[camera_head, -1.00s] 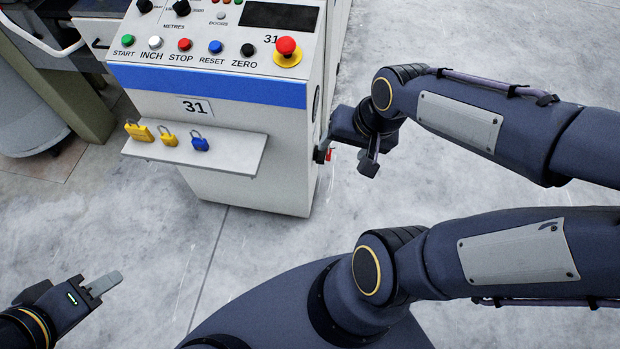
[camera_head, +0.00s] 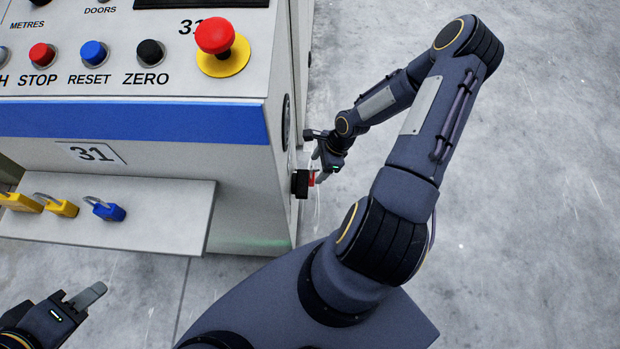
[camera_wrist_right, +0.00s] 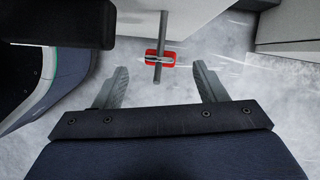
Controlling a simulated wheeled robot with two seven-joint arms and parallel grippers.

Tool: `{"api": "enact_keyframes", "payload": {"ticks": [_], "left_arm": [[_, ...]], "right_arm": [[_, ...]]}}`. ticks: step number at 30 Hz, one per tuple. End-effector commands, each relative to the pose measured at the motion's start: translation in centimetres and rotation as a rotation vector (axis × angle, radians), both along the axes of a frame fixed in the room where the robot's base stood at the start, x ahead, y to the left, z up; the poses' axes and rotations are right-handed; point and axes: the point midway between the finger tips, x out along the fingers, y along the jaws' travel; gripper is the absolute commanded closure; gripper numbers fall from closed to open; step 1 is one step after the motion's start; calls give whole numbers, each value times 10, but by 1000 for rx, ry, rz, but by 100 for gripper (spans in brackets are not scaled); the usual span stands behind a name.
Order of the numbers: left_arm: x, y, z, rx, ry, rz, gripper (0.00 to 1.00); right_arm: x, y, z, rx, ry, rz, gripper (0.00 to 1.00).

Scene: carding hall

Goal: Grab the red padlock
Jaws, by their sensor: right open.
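The red padlock (camera_head: 312,178) shows as a small patch at the right side of the machine, partly hidden by my right gripper (camera_head: 322,167) and a black part. In the right wrist view the padlock (camera_wrist_right: 151,64) sits ahead, roughly centred between the fingertips, with a grey rod across it. My right gripper (camera_wrist_right: 160,69) is open, with nothing between its fingers close to the palm. My left gripper (camera_head: 88,300) is low at the left, away from the padlock; only one finger shows clearly.
A shelf (camera_head: 160,222) on the machine front holds yellow padlocks (camera_head: 60,207) and a blue padlock (camera_head: 106,211). The machine panel (camera_head: 120,60) has buttons and a red emergency stop (camera_head: 214,36). The floor (camera_head: 530,200) on the right is clear.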

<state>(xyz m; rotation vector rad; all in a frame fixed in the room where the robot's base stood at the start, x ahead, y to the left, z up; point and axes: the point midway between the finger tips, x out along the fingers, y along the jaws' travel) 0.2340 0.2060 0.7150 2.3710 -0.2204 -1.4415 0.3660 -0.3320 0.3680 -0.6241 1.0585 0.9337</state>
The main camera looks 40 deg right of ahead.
Motion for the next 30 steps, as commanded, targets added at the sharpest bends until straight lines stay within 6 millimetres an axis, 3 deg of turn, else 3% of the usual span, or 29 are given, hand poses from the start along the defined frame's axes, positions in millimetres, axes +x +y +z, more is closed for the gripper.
{"api": "enact_keyframes", "payload": {"ticks": [10,20,30], "left_arm": [[0,0,-28,0,0,0,64],[0,0,-28,0,0,0,64],[0,0,-28,0,0,0,64]], "right_arm": [[13,19,-45,1,0,4,35],[14,21,-49,-1,1,2,35],[14,21,-48,0,1,3,79]]}}
